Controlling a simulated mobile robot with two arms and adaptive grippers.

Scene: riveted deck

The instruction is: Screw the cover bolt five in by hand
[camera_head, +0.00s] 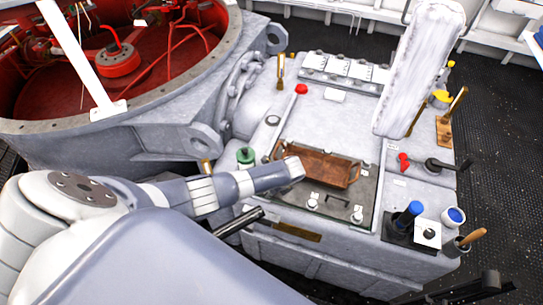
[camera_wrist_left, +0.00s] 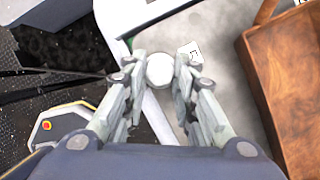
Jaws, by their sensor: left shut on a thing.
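My left gripper (camera_head: 294,168) reaches in from the left to the left end of the brown tray on the grey machine top. In the left wrist view its two fingers (camera_wrist_left: 160,75) are closed on a round pale bolt head (camera_wrist_left: 160,69). The bolt's shank and any hole beneath it are hidden. Two other pale bolts stand in front of the tray, a left one (camera_head: 312,204) and a right one (camera_head: 356,217). My right gripper is not in view.
The brown tray (camera_head: 352,177) stands close beside my left gripper. A green-topped knob (camera_head: 245,156) is left of it. A blue-handled tool (camera_head: 410,212) stands at the right front. A tall white slab (camera_head: 420,70) rises behind. A red-lined round opening (camera_head: 60,75) lies back left.

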